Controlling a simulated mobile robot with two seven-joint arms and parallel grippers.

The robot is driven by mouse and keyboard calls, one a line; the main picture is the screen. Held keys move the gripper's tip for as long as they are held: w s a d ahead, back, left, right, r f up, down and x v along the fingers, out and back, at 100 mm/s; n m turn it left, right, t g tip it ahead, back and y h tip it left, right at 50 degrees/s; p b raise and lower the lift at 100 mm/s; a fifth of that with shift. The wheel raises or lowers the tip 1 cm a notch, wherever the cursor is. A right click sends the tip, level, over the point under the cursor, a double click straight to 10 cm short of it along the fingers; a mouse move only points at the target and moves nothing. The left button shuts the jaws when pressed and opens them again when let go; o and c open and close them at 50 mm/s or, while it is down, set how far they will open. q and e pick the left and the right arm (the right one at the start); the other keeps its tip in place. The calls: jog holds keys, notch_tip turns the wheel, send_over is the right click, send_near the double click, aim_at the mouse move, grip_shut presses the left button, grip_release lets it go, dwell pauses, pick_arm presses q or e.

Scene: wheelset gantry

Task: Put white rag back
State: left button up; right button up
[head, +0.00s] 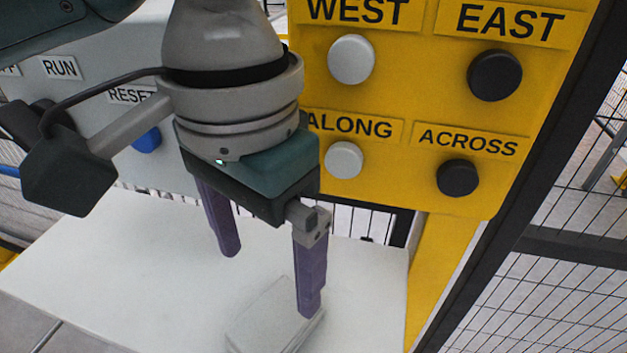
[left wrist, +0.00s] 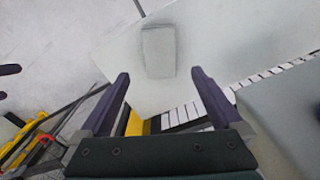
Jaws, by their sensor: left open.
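The white rag (head: 268,318) lies as a folded, flat, pale rectangle on the white table top (head: 120,270). In the left wrist view the rag (left wrist: 158,52) lies just beyond my fingertips. My left gripper (head: 268,280) points down with its two purple fingers wide apart and nothing between them. In the head view its nearer finger overlaps the rag's right part; I cannot tell whether it touches. The left gripper's fingers also frame the lower view from the wrist (left wrist: 160,76). Two dark finger-like tips at the left edge of that view may be my right gripper (left wrist: 7,82).
A yellow panel (head: 400,95) with WEST, EAST, ALONG and ACROSS buttons stands behind the table at right. A grey panel (head: 95,95) with RUN and RESET labels and a blue button (head: 147,140) stands at left. Dark mesh fencing (head: 545,240) is at right. The table's left part is clear.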

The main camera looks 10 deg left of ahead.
pick_arm(q)
jog(key=s+d+f+t+h, duration=0.1)
jog(key=s+d+t+h, duration=0.1)
jog(key=s+d+h, duration=0.25)
jog(key=s+a+f+n+y, duration=0.1)
jog(key=s+a+y, duration=0.1)
jog(key=s+a, duration=0.2)
jog(key=s+a+f+n+t+y, duration=0.1)
jog(key=s+a+f+y, duration=0.1)
jog(key=a, duration=0.8)
jog(key=shift+s+f+n+t, duration=0.15)
jog(key=shift+s+n+t, duration=0.2)
jog(key=shift+s, duration=0.5)
